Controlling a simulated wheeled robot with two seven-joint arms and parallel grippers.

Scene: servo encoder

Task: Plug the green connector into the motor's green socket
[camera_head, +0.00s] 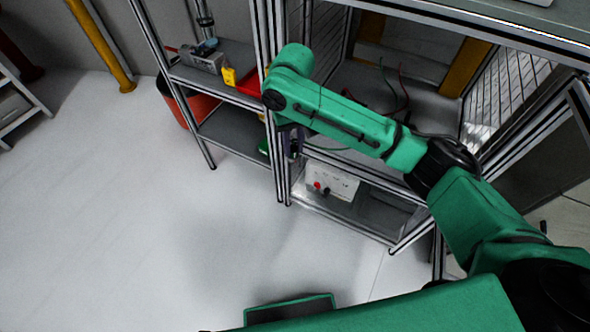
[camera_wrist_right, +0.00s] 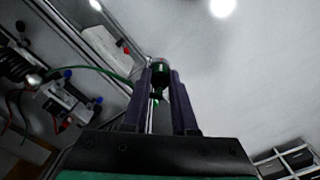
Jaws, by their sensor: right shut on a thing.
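My right gripper (camera_head: 289,146) hangs at the end of the green arm beside the shelf rack's front post. In the right wrist view its two dark fingers (camera_wrist_right: 160,75) are shut on a small green connector (camera_wrist_right: 160,68) at their tips. A green cable (camera_wrist_right: 95,69) runs off to the left. In the head view a small green patch beside the gripper is partly hidden, and I cannot tell whether it is the connector. I cannot make out the motor or its green socket for certain. My left gripper is not in view.
A grey device (camera_head: 203,57), a yellow bin (camera_head: 229,77) and a red bin (camera_head: 249,84) stand on the upper left shelf. A white box (camera_head: 332,182) with red and black knobs sits on the low shelf. Metal posts stand close to the arm.

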